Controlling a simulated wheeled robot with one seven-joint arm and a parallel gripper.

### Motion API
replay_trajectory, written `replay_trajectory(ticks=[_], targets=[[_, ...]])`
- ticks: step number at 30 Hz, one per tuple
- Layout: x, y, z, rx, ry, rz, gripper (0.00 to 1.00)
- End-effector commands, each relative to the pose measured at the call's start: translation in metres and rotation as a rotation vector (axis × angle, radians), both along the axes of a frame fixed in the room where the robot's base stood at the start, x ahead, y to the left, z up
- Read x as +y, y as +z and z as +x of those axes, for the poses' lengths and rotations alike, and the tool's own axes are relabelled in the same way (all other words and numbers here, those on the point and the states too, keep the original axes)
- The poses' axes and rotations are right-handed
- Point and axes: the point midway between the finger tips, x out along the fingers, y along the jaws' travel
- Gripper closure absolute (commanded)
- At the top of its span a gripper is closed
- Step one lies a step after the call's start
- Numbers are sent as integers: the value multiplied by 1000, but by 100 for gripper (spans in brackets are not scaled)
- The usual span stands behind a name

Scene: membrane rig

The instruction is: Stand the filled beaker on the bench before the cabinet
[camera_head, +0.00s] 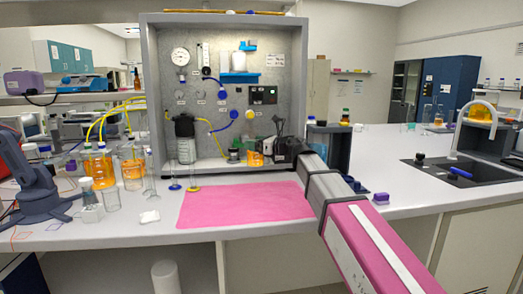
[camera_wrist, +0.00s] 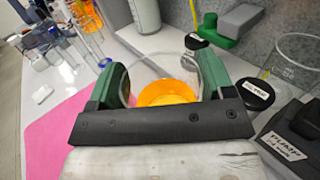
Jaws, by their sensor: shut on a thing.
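The filled beaker is clear glass with orange liquid (camera_wrist: 168,94), held between the two green fingers of my gripper (camera_wrist: 160,78) in the wrist view. In the head view the beaker (camera_head: 255,159) is low inside the grey cabinet (camera_head: 151,80), near its floor. My gripper (camera_head: 263,146) reaches into the cabinet from the right and is shut on the beaker. I cannot tell whether the beaker's base touches the cabinet floor. The white bench (camera_head: 240,221) runs before the cabinet, with a pink mat (camera_head: 245,205) on it.
A dark-capped filter housing (camera_head: 185,140) stands left in the cabinet. A black pump (camera_wrist: 300,125) and an empty beaker (camera_wrist: 298,60) are right of my gripper. Orange bottles (camera_head: 100,165) and glass cylinders stand left on the bench. The mat is mostly clear.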

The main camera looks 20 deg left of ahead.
Motion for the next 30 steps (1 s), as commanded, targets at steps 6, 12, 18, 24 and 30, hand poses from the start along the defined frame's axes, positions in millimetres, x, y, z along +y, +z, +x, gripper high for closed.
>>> replay_trajectory(ticks=[6, 12, 18, 24, 30], targets=[[19, 4, 20, 1, 41, 2, 74], [20, -5, 19, 0, 45, 2, 74], [19, -26, 19, 1, 44, 1, 74], [19, -45, 19, 1, 44, 1, 74], [20, -58, 19, 1, 44, 2, 74]])
